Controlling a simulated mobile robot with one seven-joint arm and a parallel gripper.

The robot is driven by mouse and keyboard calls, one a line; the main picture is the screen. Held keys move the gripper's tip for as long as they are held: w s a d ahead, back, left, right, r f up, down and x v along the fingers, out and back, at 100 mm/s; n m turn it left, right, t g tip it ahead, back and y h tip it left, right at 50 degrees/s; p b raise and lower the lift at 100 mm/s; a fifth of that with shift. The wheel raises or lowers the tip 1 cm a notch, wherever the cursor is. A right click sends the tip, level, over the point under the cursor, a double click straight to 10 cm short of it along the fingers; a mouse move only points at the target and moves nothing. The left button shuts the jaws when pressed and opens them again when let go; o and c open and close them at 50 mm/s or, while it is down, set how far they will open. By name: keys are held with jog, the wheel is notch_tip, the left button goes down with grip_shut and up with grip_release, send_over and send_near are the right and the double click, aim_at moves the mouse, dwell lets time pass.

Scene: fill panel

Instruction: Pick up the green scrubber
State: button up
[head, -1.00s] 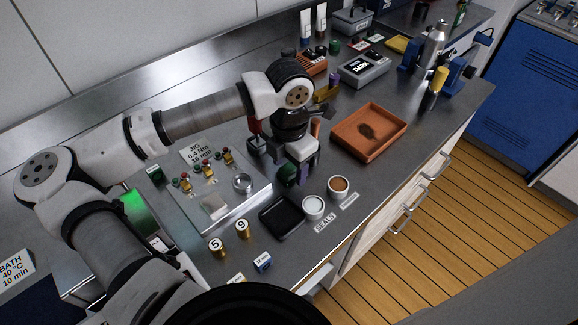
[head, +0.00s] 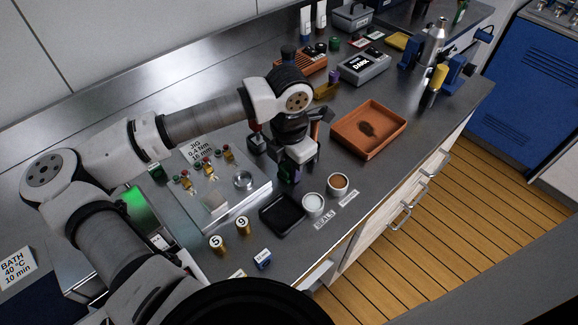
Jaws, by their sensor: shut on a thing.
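My gripper (head: 290,177) is low over the metal bench, between the jig plate and the orange tray. It is shut on a small dark green thing, the green scrubber (head: 285,173), which is mostly hidden behind the fingers and wrist. I cannot tell whether the scrubber touches the bench.
A black tray (head: 268,217) and two small round cups, one white (head: 313,205) and one brown-filled (head: 338,184), stand close in front. The jig plate (head: 232,205) is to the left. The orange tray (head: 397,134) is to the right. Numbered brass cylinders (head: 217,244) stand at the front left.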

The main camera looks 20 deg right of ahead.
aim_at(289, 165)
notch_tip(289, 165, up, 20)
jog(key=b, duration=0.4)
jog(key=o, duration=0.4)
jog(key=c, duration=0.3)
